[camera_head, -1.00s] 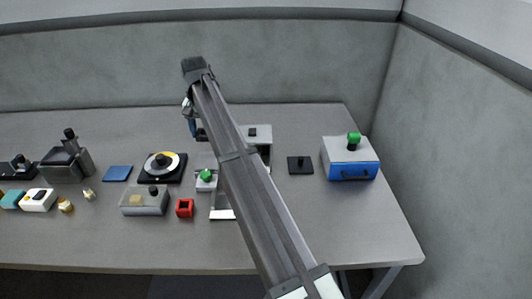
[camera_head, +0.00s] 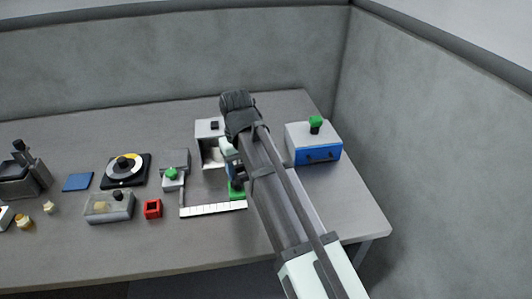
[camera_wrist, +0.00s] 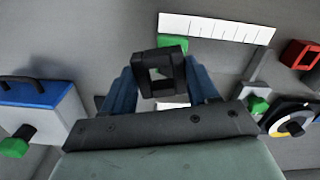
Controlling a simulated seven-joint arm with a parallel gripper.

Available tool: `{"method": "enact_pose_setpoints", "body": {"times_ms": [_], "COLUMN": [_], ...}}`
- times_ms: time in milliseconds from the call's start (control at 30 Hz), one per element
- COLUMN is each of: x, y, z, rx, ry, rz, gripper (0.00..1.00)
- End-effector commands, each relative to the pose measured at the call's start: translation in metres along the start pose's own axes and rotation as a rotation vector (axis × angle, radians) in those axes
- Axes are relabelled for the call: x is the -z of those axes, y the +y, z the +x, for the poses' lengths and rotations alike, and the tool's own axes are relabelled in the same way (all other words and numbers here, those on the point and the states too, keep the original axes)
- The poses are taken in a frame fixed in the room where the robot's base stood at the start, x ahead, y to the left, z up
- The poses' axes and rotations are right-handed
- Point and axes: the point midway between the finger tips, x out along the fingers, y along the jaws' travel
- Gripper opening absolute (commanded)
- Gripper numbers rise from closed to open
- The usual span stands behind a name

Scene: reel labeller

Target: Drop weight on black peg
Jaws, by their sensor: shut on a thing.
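My gripper (camera_wrist: 161,78) is shut on a dark square block with a hole through it (camera_wrist: 181,68), which I take for the weight. It holds the block between its blue fingers, in front of a green block (camera_wrist: 173,42) at the end of the white marked strip (camera_wrist: 215,28). In the head view the gripper is low over the table near that green block (camera_head: 237,194), mostly behind my arm. The black peg does not show now; my arm covers the area between the grey box and the blue box.
A blue box with a green knob (camera_head: 315,150) stands right of my arm. An open grey box (camera_head: 209,133) is behind the gripper. Left are a red hollow block (camera_head: 152,208), a dial (camera_head: 124,168) and a clear box (camera_head: 108,206). The front table strip is clear.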

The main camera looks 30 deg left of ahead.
Motion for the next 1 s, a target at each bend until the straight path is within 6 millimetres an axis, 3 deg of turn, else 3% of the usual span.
{"method": "enact_pose_setpoints", "body": {"times_ms": [33, 200, 500, 1000], "x": [-0.018, -0.052, -0.093, -0.119], "y": [0.017, 0.064, 0.136, 0.192], "z": [0.004, 0.009, 0.013, 0.012], "rx": [0.000, 0.001, 0.001, 0.001], "ry": [0.002, 0.005, 0.010, 0.013], "rz": [0.026, 0.105, 0.233, 0.333], "gripper": [0.13, 0.13, 0.13, 0.13]}}
